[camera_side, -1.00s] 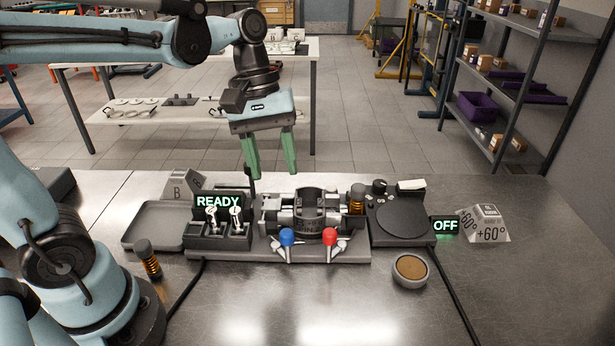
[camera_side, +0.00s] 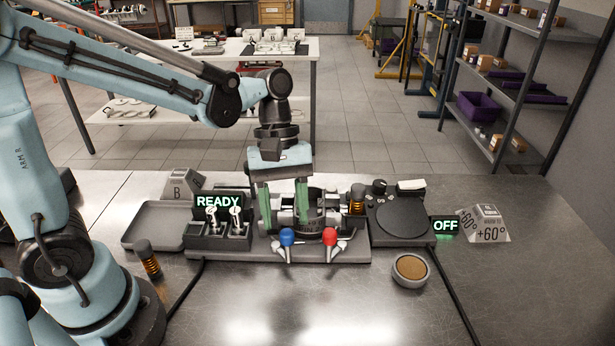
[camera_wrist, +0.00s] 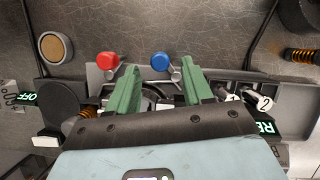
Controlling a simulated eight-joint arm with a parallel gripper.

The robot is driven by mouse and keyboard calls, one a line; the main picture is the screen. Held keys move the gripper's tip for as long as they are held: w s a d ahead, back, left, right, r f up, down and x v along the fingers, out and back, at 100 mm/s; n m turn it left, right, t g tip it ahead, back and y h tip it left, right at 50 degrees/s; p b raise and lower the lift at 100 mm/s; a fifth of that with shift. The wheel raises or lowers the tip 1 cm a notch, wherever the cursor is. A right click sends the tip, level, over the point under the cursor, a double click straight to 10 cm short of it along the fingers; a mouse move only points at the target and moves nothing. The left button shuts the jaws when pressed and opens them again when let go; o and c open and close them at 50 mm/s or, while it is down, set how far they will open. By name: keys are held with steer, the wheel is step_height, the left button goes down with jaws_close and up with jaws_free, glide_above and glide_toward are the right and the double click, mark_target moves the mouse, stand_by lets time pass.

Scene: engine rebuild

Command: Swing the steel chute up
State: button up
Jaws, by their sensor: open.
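My gripper (camera_side: 284,215) is open, with its two green fingers pointing down at the steel assembly (camera_side: 317,213) in the middle of the bench fixture. In the wrist view, my gripper (camera_wrist: 160,78) has its fingers apart, and part of a curved steel piece (camera_wrist: 152,94) shows between them. I cannot tell whether a finger touches it. The steel chute is not clearly distinguishable from the rest of the assembly, which the fingers partly hide. A blue-knobbed lever (camera_side: 287,238) and a red-knobbed lever (camera_side: 330,237) stand at the front of the fixture.
Left of the assembly, a black holder (camera_side: 219,238) with two numbered rods stands below a READY display (camera_side: 218,201). A grey tray (camera_side: 160,226) lies farther left. A round dark plate (camera_side: 403,217) and an OFF display (camera_side: 446,225) are at right. The front bench is mostly clear.

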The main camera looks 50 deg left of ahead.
mark_target(282, 242)
steer(key=shift+x, duration=1.45)
steer(key=shift+c, duration=0.2)
jaws_close()
